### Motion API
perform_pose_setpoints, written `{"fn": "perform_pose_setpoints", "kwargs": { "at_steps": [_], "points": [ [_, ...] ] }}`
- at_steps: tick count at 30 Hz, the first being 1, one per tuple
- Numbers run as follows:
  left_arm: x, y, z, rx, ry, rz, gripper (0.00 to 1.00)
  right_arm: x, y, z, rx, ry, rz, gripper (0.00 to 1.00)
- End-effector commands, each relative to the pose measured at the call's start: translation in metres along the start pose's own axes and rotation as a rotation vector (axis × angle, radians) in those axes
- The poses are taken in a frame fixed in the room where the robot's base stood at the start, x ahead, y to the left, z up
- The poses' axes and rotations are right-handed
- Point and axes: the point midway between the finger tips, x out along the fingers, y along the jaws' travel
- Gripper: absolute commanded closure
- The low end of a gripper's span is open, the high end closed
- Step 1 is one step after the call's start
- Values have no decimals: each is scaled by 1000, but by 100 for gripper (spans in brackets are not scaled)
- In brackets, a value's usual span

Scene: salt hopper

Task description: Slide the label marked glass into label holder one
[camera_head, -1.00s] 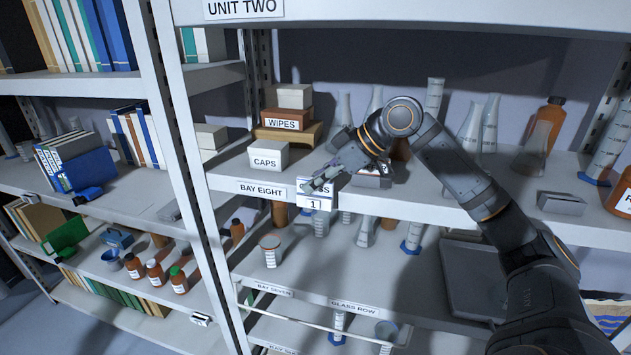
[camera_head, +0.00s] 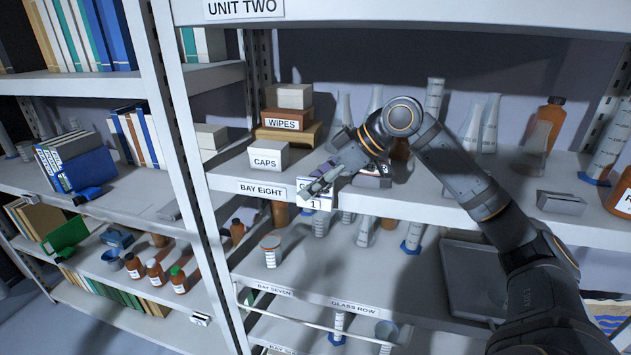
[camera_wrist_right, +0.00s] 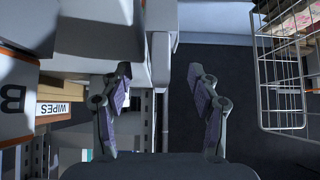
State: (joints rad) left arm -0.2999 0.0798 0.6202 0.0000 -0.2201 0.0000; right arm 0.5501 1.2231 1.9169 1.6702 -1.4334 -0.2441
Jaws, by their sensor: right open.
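Label holder one (camera_head: 314,205), a small holder marked 1, is on the front edge of the upper shelf, right of the BAY EIGHT strip. A white label (camera_head: 302,184) sits at the holder's upper part. Only its first letter, G, shows; the rest is hidden behind my right gripper (camera_head: 315,187). That gripper is open, with its fingertips in front of the label. In the right wrist view its two fingers (camera_wrist_right: 164,95) stand wide apart with nothing clearly held between them. Whether the label is fully seated cannot be told. My left gripper is not in view.
A CAPS box (camera_head: 268,156) and a WIPES box (camera_head: 287,122) stand behind the shelf edge to the left. Glassware (camera_head: 482,125) and a grey block (camera_head: 561,203) are to the right. A wire basket (camera_wrist_right: 285,75) shows in the right wrist view.

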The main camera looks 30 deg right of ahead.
Motion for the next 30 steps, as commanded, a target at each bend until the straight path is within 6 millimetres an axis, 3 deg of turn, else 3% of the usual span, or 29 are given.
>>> {"fn": "perform_pose_setpoints", "kwargs": {
  "at_steps": [5, 30],
  "points": [
    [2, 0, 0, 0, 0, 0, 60, -2, 0, 1, 0, 0, 1, 39],
    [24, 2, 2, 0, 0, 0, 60, -52, 1, 0, 0, 0, 2, 39]
  ]
}}
